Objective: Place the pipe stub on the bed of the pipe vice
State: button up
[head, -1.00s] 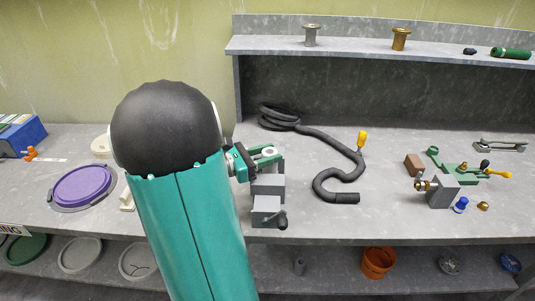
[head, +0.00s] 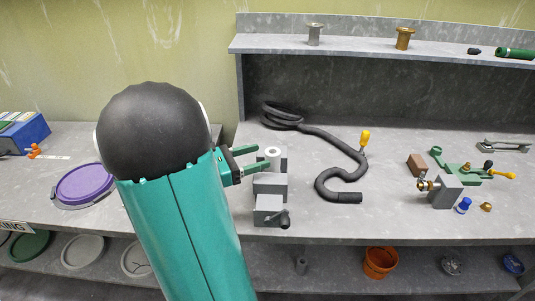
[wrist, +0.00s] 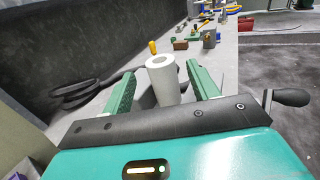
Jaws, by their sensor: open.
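The pipe stub (head: 272,158) is a pale hollow cylinder standing upright at the back of the grey pipe vice (head: 269,184), at the vice's bed. Its foot is hidden by the vice block in the head view, so I cannot fully see what it rests on. In the wrist view the stub (wrist: 163,84) stands upright just ahead, centred between my fingers. My gripper (head: 258,158) is open with its green fingers to the left of the stub, apart from it. The open gripper (wrist: 163,72) also shows in the wrist view. The vice's dark handle (wrist: 292,97) is at right.
A black hose (head: 338,150) lies coiled right of the vice, with a yellow-handled tool (head: 364,138) beside it. A purple lid (head: 86,183) lies at left. A grey block with brass fitting (head: 444,191) stands at right. The bench front between is clear.

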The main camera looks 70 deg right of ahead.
jog(key=v, duration=0.7)
jog(key=w+a+r+m+t+y, duration=0.1)
jog(key=a+t, duration=0.5)
jog(key=a, duration=0.7)
jog(key=w+a+r+m+t+y, duration=0.1)
jog(key=w+a+m+t+y, duration=0.3)
jog(key=a, duration=0.9)
jog(key=w+a+r+m+t+y, duration=0.1)
jog(key=w+a+m+t+y, duration=0.2)
jog(key=a+t+y, duration=0.3)
jog(key=w+a+t, duration=0.1)
jog(key=a+t, duration=0.2)
jog(key=a, duration=0.3)
jog(key=shift+a+y, duration=0.3)
jog(key=shift+a, duration=0.1)
jog(key=shift+r, duration=0.1)
jog(key=shift+s, duration=0.1)
jog(key=c, duration=0.5)
